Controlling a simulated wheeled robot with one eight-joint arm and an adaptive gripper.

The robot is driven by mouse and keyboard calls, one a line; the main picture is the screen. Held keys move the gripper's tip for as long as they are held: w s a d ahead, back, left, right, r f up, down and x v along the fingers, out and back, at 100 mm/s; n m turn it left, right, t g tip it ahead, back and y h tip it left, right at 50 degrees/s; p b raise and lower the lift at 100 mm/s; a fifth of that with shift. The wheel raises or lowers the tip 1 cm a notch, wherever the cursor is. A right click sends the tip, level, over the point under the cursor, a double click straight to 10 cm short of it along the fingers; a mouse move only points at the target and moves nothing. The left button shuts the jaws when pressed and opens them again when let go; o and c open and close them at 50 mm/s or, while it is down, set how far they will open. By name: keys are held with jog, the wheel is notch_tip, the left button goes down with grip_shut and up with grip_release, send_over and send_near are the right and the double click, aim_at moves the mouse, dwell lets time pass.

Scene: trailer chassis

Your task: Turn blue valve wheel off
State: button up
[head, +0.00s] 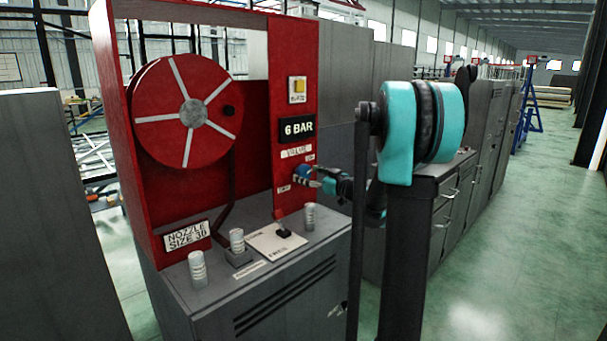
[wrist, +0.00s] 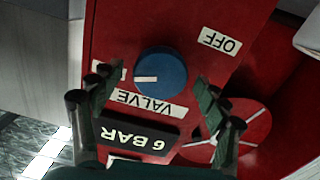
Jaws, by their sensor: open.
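The blue valve wheel (wrist: 162,74) is a round knob on the red panel, with a white pointer line aimed left in the wrist view. The OFF label (wrist: 220,41) is to its upper right there; another label at its left is mostly hidden behind a finger. My gripper (wrist: 156,88) is open, one finger on each side of the wheel in that view; I cannot tell whether they touch it. In the head view the valve wheel (head: 301,173) is small and partly covered by my gripper (head: 314,179), which comes in from the right.
The 6 BAR sign (head: 297,129) and a yellow switch (head: 298,88) are above the valve. A red hose reel (head: 190,112) is at the left. Grey cylinders and a lever plate (head: 277,241) stand on the cabinet top below. Green floor (head: 500,270) is clear at right.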

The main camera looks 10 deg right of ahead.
jog(key=shift+x, duration=1.2)
jog(key=shift+c, duration=0.2)
jog(key=c, duration=1.1)
